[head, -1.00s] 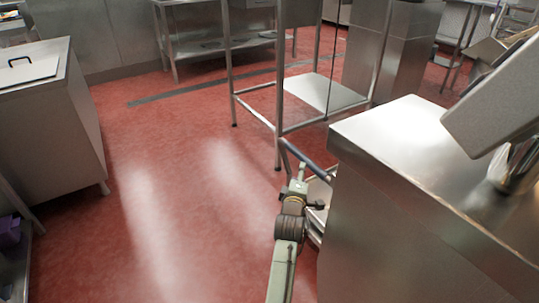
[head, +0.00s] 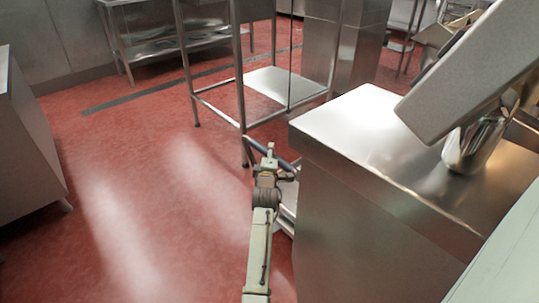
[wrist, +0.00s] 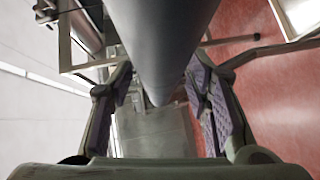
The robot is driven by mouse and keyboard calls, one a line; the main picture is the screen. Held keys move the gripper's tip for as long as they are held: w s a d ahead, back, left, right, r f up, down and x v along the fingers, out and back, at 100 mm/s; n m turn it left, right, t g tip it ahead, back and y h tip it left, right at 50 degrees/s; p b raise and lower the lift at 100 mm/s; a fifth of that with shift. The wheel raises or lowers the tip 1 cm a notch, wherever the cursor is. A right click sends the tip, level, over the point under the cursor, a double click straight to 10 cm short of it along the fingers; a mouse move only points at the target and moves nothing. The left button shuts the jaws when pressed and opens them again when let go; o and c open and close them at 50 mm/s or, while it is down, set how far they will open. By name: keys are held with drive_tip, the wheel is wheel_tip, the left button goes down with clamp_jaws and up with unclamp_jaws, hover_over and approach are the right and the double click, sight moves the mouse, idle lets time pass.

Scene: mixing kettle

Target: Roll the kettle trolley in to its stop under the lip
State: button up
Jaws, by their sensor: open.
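The trolley's dark push bar (head: 284,164) shows in the head view beside the steel counter. A pale, low part of the trolley (head: 288,196) shows beneath it, mostly hidden behind my arm and the counter. My gripper (head: 270,157) is at the bar. In the wrist view the bar (wrist: 160,35) runs as a thick grey tube between the two spread fingers of my gripper (wrist: 160,78). The fingers are open, one on each side of the bar; whether they touch it I cannot tell. The kettle's lip and the stop cannot be made out.
A steel counter (head: 350,125) stands close to the right of my arm, with a tilted grey box (head: 450,80) and a shiny steel vessel (head: 470,145) above it. An open steel frame (head: 240,85) stands just beyond the bar. The red floor (head: 140,190) to the left is clear.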

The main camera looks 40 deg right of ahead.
drive_tip(key=shift+w+d, duration=0.1)
drive_tip(key=shift+w, duration=0.05)
clamp_jaws()
idle(0.6)
